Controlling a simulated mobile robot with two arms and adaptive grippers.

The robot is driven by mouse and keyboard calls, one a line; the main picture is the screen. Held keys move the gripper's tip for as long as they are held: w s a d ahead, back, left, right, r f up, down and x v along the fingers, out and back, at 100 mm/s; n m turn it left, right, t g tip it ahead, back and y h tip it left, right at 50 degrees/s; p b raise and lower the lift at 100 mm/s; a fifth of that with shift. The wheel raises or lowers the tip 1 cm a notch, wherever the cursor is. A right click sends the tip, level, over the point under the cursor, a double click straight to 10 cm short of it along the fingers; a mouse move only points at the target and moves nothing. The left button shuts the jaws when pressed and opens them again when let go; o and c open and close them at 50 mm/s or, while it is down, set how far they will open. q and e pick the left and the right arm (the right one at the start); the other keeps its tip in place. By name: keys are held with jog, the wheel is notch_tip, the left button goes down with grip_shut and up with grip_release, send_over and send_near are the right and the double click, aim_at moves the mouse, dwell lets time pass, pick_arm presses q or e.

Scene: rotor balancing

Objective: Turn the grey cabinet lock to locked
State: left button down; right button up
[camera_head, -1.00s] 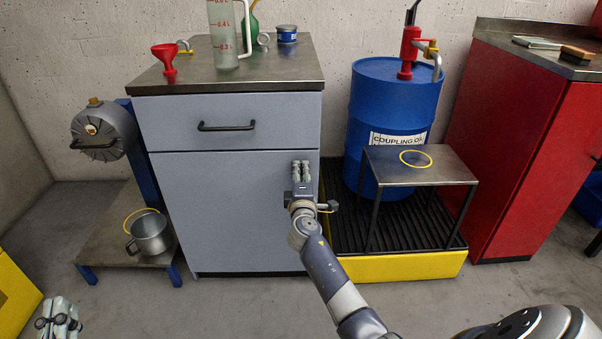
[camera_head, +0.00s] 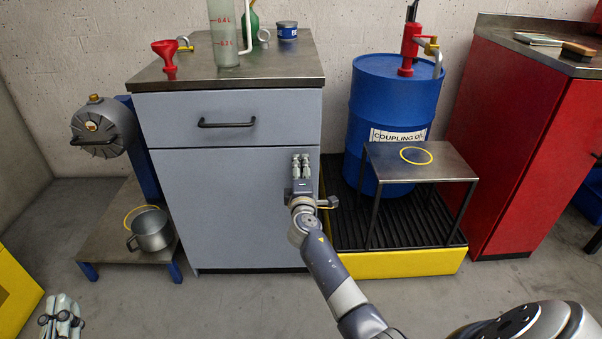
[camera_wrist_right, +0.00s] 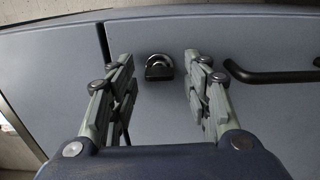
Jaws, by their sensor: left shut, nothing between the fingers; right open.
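The grey cabinet (camera_head: 230,205) stands in the middle of the head view, with a drawer above a door. My right gripper (camera_head: 300,160) is in front of the upper right of the door and hides the lock there. In the right wrist view the cabinet lock (camera_wrist_right: 158,68), a small dark knob with a light metal part, sits on the grey front between the fingertips and beyond them. My right gripper (camera_wrist_right: 156,75) is open, with a finger on each side of the lock and a gap to it. My left gripper (camera_head: 62,310) is shut and empty at the lower left, far from the cabinet.
A black bar handle (camera_wrist_right: 275,73) is right of the lock in the wrist view. A blue drum (camera_head: 390,110) and a small metal stand (camera_head: 440,168) are right of the cabinet. A steel jug (camera_head: 152,232) sits on a low platform at left. Open floor lies in front.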

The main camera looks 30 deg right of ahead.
jog(key=v, duration=1.2)
jog(key=shift+a+f, duration=0.1)
jog(key=shift+a, duration=0.05)
